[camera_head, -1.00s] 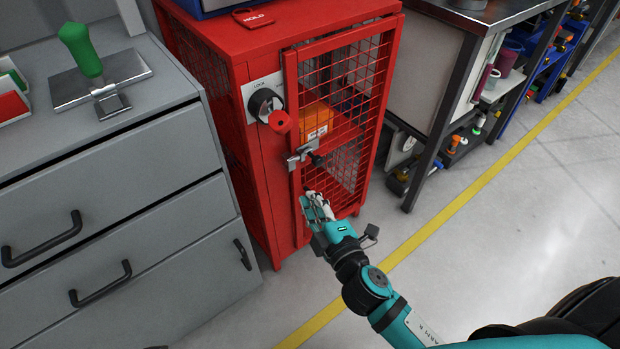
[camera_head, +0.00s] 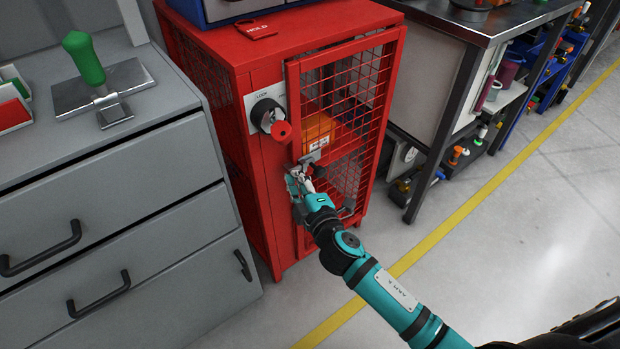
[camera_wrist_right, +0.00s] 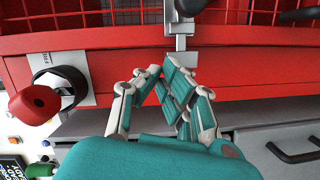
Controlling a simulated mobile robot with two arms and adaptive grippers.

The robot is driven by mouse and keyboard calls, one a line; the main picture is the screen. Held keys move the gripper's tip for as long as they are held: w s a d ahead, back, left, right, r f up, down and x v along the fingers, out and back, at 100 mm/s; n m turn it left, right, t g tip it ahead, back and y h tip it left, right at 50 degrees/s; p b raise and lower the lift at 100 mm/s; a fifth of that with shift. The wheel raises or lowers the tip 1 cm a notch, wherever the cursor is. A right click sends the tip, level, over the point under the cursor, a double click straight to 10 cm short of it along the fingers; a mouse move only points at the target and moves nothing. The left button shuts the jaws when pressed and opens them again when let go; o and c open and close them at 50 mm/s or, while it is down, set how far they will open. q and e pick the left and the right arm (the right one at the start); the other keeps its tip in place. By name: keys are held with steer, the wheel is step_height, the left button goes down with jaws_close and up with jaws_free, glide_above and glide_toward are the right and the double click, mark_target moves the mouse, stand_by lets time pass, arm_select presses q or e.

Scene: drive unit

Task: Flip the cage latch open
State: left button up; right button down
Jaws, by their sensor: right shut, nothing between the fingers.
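The red cage (camera_head: 262,85) stands between a grey drawer cabinet and a workbench. Its mesh door (camera_head: 345,100) appears closed. The metal latch (camera_head: 312,157) with a black knob sits at the door's left edge, partly hidden by my right gripper (camera_head: 297,172). In the right wrist view the latch (camera_wrist_right: 181,42) is a silver bar crossing the red frame, with its dark knob at the top edge. My right gripper (camera_wrist_right: 172,72) is shut and empty. Its fingertips are right at the latch's end; I cannot tell whether they touch. My left gripper is out of view.
The grey cabinet (camera_head: 120,200) is at left, the workbench (camera_head: 440,85) at right. The floor (camera_head: 520,220) in front is clear.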

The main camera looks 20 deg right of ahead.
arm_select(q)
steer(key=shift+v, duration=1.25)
arm_select(e)
steer(key=shift+w+d+f, duration=0.15)
steer(key=shift+d+f, duration=0.05)
steer(key=shift+d, duration=0.35)
steer(key=shift+w+d+f, duration=0.1)
steer(key=shift+d+f, duration=0.15)
steer(key=shift+d, duration=0.3)
steer(key=shift+w+d+f, duration=0.15)
steer(key=shift+d+f, duration=0.05)
steer(key=shift+d, duration=0.35)
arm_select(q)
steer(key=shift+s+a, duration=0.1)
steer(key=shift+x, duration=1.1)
arm_select(e)
steer(key=d, duration=0.1)
steer(key=w+d, duration=0.1)
steer(key=d, duration=0.2)
steer(key=shift+w+d, duration=0.15)
steer(key=shift+w, duration=0.15)
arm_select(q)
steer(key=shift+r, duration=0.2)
arm_select(e)
steer(key=shift+r, duration=0.1)
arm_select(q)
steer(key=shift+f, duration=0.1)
